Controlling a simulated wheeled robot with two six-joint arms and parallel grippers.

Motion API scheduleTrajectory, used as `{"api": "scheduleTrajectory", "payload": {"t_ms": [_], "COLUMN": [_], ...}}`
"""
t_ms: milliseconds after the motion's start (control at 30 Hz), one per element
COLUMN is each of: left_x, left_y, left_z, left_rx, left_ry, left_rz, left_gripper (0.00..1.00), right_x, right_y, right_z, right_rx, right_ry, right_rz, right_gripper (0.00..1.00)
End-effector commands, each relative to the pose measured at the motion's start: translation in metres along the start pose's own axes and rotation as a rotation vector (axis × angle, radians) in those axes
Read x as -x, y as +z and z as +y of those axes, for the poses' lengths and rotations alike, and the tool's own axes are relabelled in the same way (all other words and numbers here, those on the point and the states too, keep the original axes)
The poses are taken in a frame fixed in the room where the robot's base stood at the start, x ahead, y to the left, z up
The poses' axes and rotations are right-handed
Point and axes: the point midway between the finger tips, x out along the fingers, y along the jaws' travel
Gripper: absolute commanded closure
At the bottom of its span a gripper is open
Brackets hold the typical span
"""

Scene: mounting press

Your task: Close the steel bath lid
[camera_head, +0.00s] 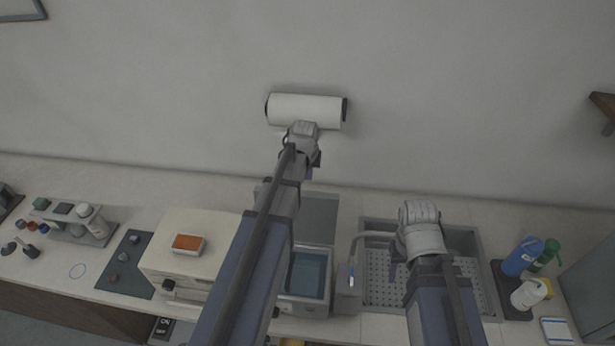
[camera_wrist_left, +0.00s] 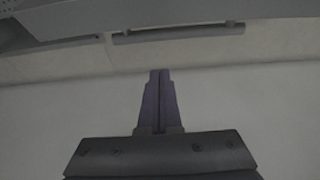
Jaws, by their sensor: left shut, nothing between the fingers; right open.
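The steel bath (camera_head: 326,292) stands on the counter with blue-looking liquid in its open basin. Its grey lid (camera_head: 320,215) is raised at the back of the bath, partly hidden by my left arm. My left gripper (camera_head: 310,173) is behind the lid, near the wall. In the left wrist view the left gripper (camera_wrist_left: 159,75) is shut and empty, with a grey edge and a dark bar, probably part of the lid (camera_wrist_left: 180,33), ahead and apart from the fingertips. My right gripper (camera_head: 394,270) is over the sink, its fingers mostly hidden by its wrist.
A paper roll (camera_head: 305,110) hangs on the wall close to my left wrist. A cream box machine (camera_head: 185,255) stands left of the bath.

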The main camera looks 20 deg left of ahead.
Motion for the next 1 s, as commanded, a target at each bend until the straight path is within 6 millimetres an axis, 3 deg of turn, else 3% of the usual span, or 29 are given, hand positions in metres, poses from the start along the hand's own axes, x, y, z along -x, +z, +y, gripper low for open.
{"api": "scheduleTrajectory", "payload": {"t_ms": [33,333,400,533,1000], "left_x": [-0.016,-0.053,-0.034,-0.023,-0.021], "left_y": [0.001,0.001,0.012,0.026,0.031], "left_z": [0.0,0.0,0.0,0.0,0.0], "left_rx": [0.0,0.0,0.0,0.0,0.0], "left_ry": [0.0,0.0,0.0,0.0,0.0], "left_rz": [0.0,0.0,0.0,0.0,0.001], "left_gripper": [1.0,1.0,1.0,1.0,1.0], "right_x": [-0.015,-0.051,-0.036,-0.03,-0.029], "right_y": [-0.001,-0.004,-0.003,-0.002,-0.002], "right_z": [-0.001,-0.005,-0.003,-0.003,-0.003], "right_rx": [-0.001,-0.004,-0.004,-0.003,-0.003], "right_ry": [0.0,0.0,0.0,0.0,0.0], "right_rz": [0.001,0.002,0.002,0.002,0.001], "right_gripper": [0.5,0.5,0.5,0.5,0.5]}}
